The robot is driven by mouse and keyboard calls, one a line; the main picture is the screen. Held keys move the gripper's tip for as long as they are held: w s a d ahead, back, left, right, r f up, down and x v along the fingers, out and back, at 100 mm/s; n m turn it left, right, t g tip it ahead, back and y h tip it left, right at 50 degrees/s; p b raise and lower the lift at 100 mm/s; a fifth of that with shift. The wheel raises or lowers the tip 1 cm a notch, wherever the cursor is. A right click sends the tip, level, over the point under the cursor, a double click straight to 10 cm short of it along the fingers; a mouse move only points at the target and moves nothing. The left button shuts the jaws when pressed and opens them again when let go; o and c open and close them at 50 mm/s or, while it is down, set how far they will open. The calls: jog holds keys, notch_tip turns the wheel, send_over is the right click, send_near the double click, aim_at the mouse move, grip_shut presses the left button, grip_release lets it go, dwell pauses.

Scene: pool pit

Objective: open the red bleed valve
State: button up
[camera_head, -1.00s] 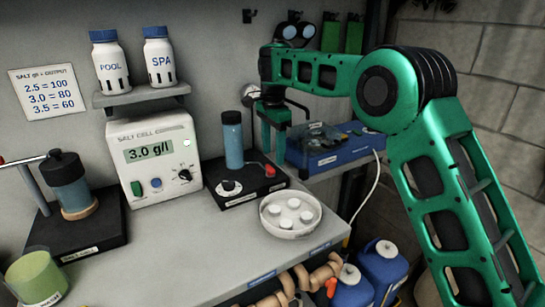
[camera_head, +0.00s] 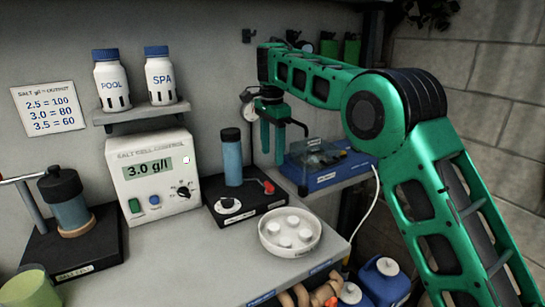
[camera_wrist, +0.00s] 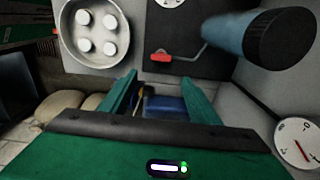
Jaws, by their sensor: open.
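The red bleed valve (camera_head: 268,187) is a small red handle at the right side of a black base (camera_head: 246,203), beside an upright blue cylinder (camera_head: 232,160) with a dark cap. In the wrist view the red valve (camera_wrist: 160,56) lies beyond my fingertips, near the upper middle, with a thin grey pipe running from it toward the blue cylinder (camera_wrist: 232,42). My gripper (camera_head: 272,143) hangs with its green fingers pointing down, above and behind the valve, apart from it. In the wrist view my gripper (camera_wrist: 158,85) is open and nothing is between its fingers.
A round white dish (camera_head: 290,250) with several white tablets sits in front of the black base. The salt cell control box (camera_head: 155,175) stands left of it. A blue case (camera_head: 330,172) is on a shelf at right. A round gauge (camera_wrist: 297,143) is on the wall.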

jog(key=shift+r, duration=1.7)
